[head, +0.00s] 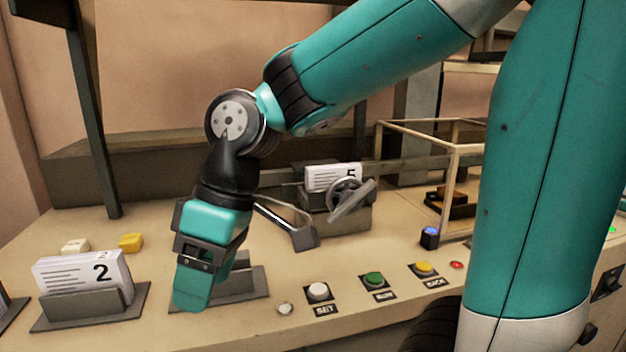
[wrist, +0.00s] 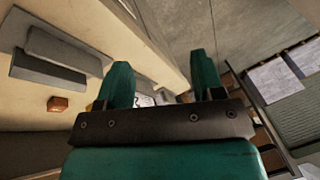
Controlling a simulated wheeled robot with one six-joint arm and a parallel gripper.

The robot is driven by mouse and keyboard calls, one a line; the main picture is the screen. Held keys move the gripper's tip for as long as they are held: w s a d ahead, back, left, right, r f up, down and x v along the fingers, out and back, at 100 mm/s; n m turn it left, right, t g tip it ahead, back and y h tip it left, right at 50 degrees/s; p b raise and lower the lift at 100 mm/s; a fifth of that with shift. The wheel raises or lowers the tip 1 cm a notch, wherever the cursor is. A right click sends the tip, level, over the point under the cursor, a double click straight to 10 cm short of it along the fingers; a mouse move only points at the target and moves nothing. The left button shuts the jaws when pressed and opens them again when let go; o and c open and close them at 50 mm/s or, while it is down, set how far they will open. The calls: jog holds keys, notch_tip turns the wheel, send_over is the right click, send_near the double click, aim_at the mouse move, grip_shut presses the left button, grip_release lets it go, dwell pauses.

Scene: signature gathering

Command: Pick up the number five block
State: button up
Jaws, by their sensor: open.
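The number five block (head: 333,178) is a white card-like block with black lines and a "5". It sits upright in a grey holder with a handwheel (head: 347,196) at the back middle of the desk in the head view. My gripper (head: 193,292) points down in front and to the left of it, well apart, at an empty grey holder (head: 243,284), which it partly hides. In the wrist view my gripper (wrist: 160,78) shows two teal fingers spread apart, with no block between them. I cannot make out the five block in the wrist view.
A number two block (head: 84,272) stands in a grey holder at the left. Small white and yellow blocks (head: 131,242) lie behind it. A white button (head: 318,291), green button (head: 374,280) and yellow button (head: 424,268) line the front. An open frame (head: 452,190) stands at the right.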

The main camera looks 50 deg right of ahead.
jog(key=w+d+r+p, duration=0.2)
jog(key=w+d+r, duration=0.3)
jog(key=w+d, duration=0.15)
jog(key=n+t+p, duration=0.2)
jog(key=n+p, duration=0.2)
jog(key=p, duration=0.3)
send_near(335, 166)
jog(key=shift+a+h, duration=0.25)
jog(key=shift+h, duration=0.05)
jog(key=x, duration=0.4)
jog(key=shift+f+b, duration=0.1)
jog(key=shift+b, duration=0.3)
jog(key=p+x, duration=0.1)
jog(key=x, duration=0.4)
jog(key=shift+a+f, duration=0.25)
jog(key=shift+w+f, duration=0.1)
jog(key=shift+f, duration=0.2)
jog(key=shift+f, duration=0.25)
